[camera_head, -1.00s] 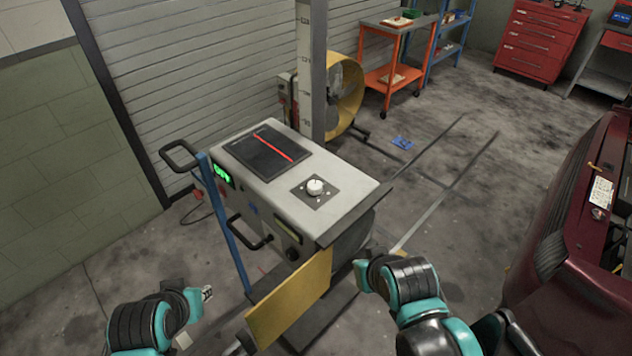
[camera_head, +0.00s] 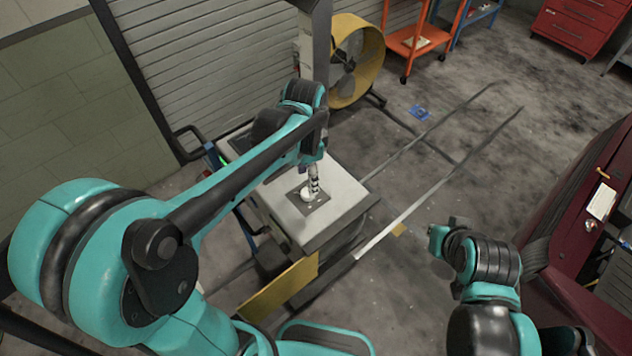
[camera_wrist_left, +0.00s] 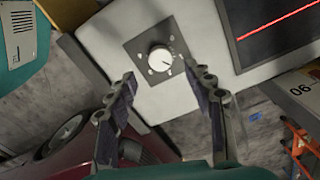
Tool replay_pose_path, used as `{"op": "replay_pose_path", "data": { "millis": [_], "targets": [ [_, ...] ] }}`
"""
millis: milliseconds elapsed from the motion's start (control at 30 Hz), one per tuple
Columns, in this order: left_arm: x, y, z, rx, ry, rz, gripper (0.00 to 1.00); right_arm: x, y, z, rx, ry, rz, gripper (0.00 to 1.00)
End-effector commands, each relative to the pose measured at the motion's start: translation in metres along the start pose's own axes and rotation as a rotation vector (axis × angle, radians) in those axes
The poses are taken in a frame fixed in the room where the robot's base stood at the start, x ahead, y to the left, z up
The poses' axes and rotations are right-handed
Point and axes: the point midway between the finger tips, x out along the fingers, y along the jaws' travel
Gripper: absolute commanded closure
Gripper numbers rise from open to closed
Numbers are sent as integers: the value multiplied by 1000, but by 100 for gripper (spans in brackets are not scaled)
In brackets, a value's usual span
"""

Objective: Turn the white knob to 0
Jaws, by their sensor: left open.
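The white knob (camera_head: 308,194) sits on a dark square plate (camera_head: 322,205) on the top of the grey cart (camera_head: 339,183). In the left wrist view the white knob (camera_wrist_left: 160,59) shows whole, with small marks around it on the plate. My left gripper (camera_head: 314,190) is beside and above the knob in the head view. In the left wrist view my left gripper (camera_wrist_left: 163,88) is open, its fingers apart and the knob beyond the fingertips, between their lines. No contact shows. My right arm (camera_head: 480,262) is at the lower right, and its jaws cannot be made out.
The cart's screen with a red line (camera_wrist_left: 275,25) is beside the knob plate. A yellow panel (camera_head: 278,291) is at the cart's front. A yellow fan (camera_head: 356,60) stands behind. A dark red car (camera_head: 575,205) is at the right.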

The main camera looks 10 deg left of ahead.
Motion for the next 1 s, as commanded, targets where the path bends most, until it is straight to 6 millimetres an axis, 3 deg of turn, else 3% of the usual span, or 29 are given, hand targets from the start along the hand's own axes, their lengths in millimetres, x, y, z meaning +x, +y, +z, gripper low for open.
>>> {"op": "replay_pose_path", "data": {
  "millis": [100,300,667,700,867,900,1000],
  "targets": [
    [23,0,0,-1,1,-1,48,4,0,3,0,0,0,100],
    [50,0,0,-2,1,-1,48,7,0,5,0,0,0,100],
    [58,0,0,-3,2,-2,48,8,0,5,0,0,0,100],
    [58,0,0,-3,2,-2,50,8,0,5,0,0,0,100],
    [58,0,0,-3,2,-2,93,8,0,5,0,0,0,100],
    [58,0,0,-3,2,-2,97,8,0,5,0,0,0,100],
    [58,0,0,-3,1,-2,97,8,0,5,0,0,0,100]
  ]
}}
